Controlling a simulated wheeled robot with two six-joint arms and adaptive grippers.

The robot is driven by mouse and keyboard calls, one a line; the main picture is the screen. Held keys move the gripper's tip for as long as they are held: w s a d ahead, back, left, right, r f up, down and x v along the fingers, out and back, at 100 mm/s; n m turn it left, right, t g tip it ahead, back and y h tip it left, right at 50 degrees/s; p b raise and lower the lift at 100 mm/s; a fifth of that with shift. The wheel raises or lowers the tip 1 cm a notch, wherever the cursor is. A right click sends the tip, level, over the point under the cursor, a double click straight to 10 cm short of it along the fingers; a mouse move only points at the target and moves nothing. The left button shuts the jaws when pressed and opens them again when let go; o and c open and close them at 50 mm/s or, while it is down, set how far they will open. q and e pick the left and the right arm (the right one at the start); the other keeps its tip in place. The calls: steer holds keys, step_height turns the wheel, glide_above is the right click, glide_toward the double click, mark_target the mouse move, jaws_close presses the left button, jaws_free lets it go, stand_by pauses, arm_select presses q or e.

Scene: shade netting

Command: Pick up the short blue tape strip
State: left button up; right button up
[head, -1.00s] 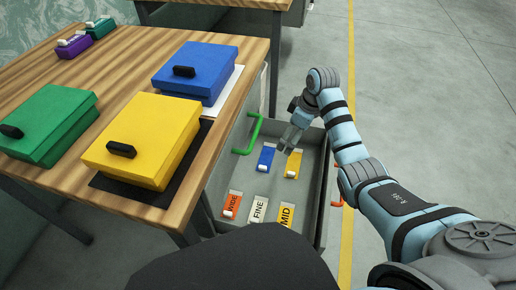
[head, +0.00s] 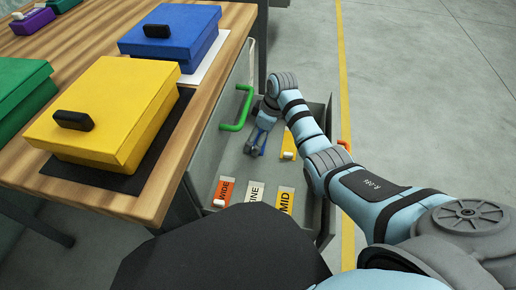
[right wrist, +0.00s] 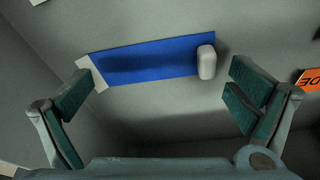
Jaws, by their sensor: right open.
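The short blue tape strip (right wrist: 150,64) lies flat on the drawer floor in the right wrist view, with a pale end at the left and a white knob (right wrist: 206,62) at the right. My right gripper (right wrist: 160,82) is open, its two fingers on either side of the strip's ends, apart from it. In the head view my right gripper (head: 256,147) reaches down into the open drawer (head: 213,165) and hides most of the blue strip. My left gripper is not in view.
The drawer also holds a yellow strip (head: 289,143) and orange WIDE (head: 223,189), white FINE (head: 254,191) and yellow MID (head: 285,199) labels. Drawer walls and a green handle (head: 240,112) are close to my right arm. The table (head: 160,207) carries blue, yellow and green boxes.

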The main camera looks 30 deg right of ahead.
steer(key=shift+c, duration=1)
steer(key=c, duration=2.1)
